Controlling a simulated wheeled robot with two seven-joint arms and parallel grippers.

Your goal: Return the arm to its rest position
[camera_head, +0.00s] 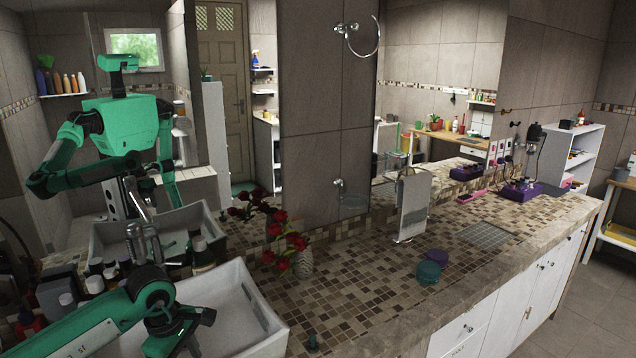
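My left arm (75,328) comes in from the lower left, green with dark joints. Its wrist end (165,312) is over the left part of the white sink (240,318), close to the bottles beside it. The gripper fingers cannot be made out clearly among the dark and grey parts there, and I see no object clearly held. My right arm and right gripper are outside the direct view. A green robot, my own reflection (118,112), shows in the mirror with its arms bent.
Several bottles (95,284) crowd the sink's left side. A vase of red flowers (303,262) stands right of the sink. A purple and teal round item (429,271) lies near the front edge of the tiled counter (355,300). A white towel (412,208) hangs farther back.

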